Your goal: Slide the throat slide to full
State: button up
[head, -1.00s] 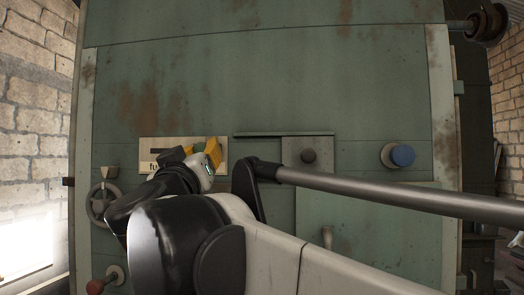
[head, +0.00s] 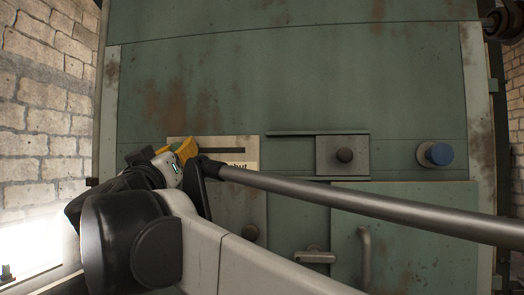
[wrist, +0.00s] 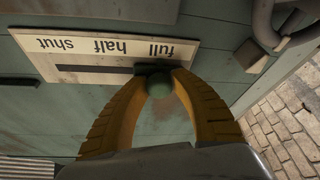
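The throat slide's label plate (head: 215,141) is cream with a long dark slot and sits on the green engine panel. In the wrist view the plate (wrist: 110,45) appears upside down, with "full" at the right, "half" in the middle and "shut" at the left. The slide's round green knob (wrist: 160,88) is at the slot's right end there, below the word "full". My gripper (wrist: 164,78) has its two yellow fingers closed on either side of the knob. In the head view my gripper (head: 187,150) covers the plate's left end and hides the knob.
A blue button (head: 438,154) is farther right. A handle (head: 365,255) is below. A wheel rim (wrist: 285,20) is near my gripper in the wrist view.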

jog(key=o, duration=0.3)
jog(key=shift+a, duration=0.2)
jog(key=shift+o, duration=0.2)
jog(key=shift+s+a, duration=0.1)
jog(key=shift+a, duration=0.05)
jog(key=shift+d+f, duration=0.1)
jog(key=shift+d, duration=0.15)
jog(key=v, duration=1.2)
jog(key=shift+a, duration=0.15)
